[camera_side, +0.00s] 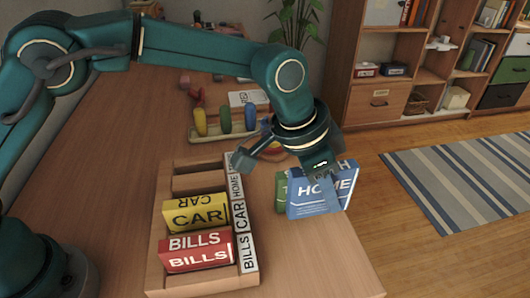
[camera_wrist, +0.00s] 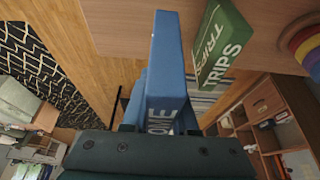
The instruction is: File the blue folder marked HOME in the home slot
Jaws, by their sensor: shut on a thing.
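The blue folder marked HOME (camera_side: 322,192) is held in my gripper (camera_side: 318,170), near the table's right edge. In the wrist view the blue folder (camera_wrist: 166,70) stands out from between the jaws, its HOME lettering partly hidden by my gripper. The wooden filing rack (camera_side: 157,262) stands to the left of my gripper. Its slot labels read HOME (camera_side: 236,186), CAR (camera_side: 241,215) and BILLS (camera_side: 246,252). The home slot (camera_side: 200,180) at the far end looks empty. The yellow CAR folder (camera_side: 196,214) and red BILLS folder (camera_side: 198,252) stand in their slots.
A green TRIPS folder (camera_wrist: 222,42) is beside the blue one; in the side view (camera_side: 281,190) it is mostly hidden behind it. A toy rack with coloured pieces (camera_side: 225,122) stands behind the filing rack. The table's right edge drops to the floor.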

